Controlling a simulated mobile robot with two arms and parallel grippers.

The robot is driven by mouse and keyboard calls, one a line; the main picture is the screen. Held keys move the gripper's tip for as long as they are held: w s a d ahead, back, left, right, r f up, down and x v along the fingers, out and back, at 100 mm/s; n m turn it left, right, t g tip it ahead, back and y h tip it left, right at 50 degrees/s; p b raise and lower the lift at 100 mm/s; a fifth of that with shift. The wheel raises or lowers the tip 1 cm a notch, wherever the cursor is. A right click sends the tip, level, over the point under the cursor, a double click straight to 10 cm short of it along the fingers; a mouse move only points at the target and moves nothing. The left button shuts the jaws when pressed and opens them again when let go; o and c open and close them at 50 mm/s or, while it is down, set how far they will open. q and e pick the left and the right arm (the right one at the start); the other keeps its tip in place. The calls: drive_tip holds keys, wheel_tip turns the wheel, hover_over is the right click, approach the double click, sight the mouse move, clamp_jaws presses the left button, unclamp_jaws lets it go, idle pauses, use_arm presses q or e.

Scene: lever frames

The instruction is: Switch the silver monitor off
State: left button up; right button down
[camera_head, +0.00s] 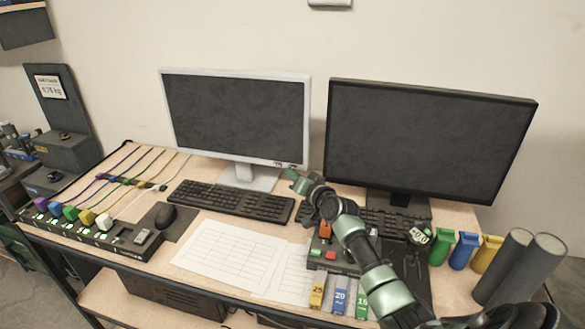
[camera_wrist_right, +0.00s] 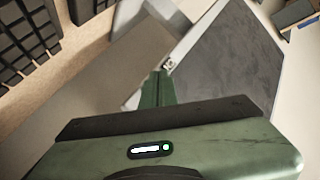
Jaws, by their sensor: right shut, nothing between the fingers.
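The silver monitor (camera_head: 235,115) stands upright at the back left of the desk, its screen dark grey. Small marks that look like buttons (camera_head: 285,165) sit at the lower right of its bezel. My right gripper (camera_head: 291,174) is shut and empty, its tips just in front of and below that lower right corner. In the right wrist view the shut fingers (camera_wrist_right: 160,88) point toward the silver monitor's edge (camera_wrist_right: 185,45), close to a small button (camera_wrist_right: 168,63). I cannot tell whether they touch. My left gripper is not in view.
A black monitor (camera_head: 425,140) stands to the right. A keyboard (camera_head: 230,201) lies in front of the silver monitor, with a mouse (camera_head: 165,215) left of it. A control box (camera_head: 335,257) and small coloured bins (camera_head: 440,247) are near my right arm. Papers (camera_head: 230,258) lie at the front.

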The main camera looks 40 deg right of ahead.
drive_tip(key=s+a+p, duration=0.4)
drive_tip(key=p, duration=0.1)
drive_tip(key=shift+a, duration=0.3)
